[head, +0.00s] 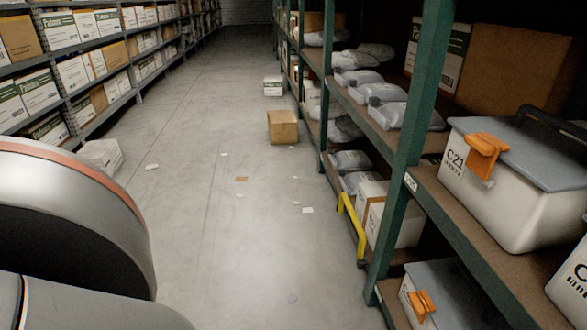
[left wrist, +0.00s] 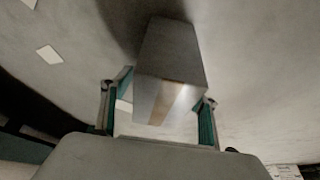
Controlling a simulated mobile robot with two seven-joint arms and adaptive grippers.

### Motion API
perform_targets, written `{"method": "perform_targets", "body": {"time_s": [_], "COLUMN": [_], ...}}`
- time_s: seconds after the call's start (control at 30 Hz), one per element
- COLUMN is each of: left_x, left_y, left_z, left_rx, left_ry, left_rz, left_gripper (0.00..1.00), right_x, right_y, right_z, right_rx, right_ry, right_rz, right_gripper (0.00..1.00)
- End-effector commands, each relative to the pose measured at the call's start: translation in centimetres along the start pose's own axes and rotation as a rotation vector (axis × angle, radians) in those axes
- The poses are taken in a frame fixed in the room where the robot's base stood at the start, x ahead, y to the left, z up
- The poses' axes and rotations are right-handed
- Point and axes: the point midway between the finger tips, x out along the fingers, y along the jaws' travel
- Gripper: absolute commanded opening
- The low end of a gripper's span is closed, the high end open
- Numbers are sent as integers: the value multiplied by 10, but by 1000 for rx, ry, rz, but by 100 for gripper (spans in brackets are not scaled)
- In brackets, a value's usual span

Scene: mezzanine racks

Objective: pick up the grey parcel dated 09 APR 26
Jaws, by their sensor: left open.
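A grey box-shaped parcel (left wrist: 170,60) with a brown tape strip shows in the left wrist view. No date can be read on it. My left gripper (left wrist: 162,105) is open, with one teal-padded finger on each side of the parcel's near end. I cannot tell whether the pads touch it. In the head view my arm fills the lower left, and neither the gripper nor this parcel can be made out there. Grey bagged parcels (head: 386,93) lie on the right rack's shelves, with no readable date. My right gripper is not in view.
Right in the head view, a green-posted rack (head: 408,150) holds a lidded tote (head: 510,190) with an orange clip. A yellow bar (head: 353,225) stands by its foot. A white box (head: 100,156) is left.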

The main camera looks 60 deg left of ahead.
Motion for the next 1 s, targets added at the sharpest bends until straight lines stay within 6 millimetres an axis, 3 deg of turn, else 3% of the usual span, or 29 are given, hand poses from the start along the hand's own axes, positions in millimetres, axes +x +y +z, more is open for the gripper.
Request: {"method": "perform_targets", "body": {"time_s": [0.57, 0.6, 0.77, 0.8, 1.0], "left_x": [3, 3, 3, 3, 3], "left_y": [-1, -1, -1, -1, -1], "left_z": [6, 7, 8, 8, 10], "left_rx": [2, 2, 3, 3, 4], "left_ry": [-5, -6, -7, -7, -9], "left_rz": [-1, -1, -1, -1, -1], "left_gripper": [60, 57, 16, 11, 11], "right_x": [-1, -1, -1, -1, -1], "right_y": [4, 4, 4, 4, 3], "right_z": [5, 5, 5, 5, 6], "right_rx": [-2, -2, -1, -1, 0], "right_ry": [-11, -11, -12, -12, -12], "right_rz": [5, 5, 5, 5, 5], "right_gripper": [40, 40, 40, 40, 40]}}
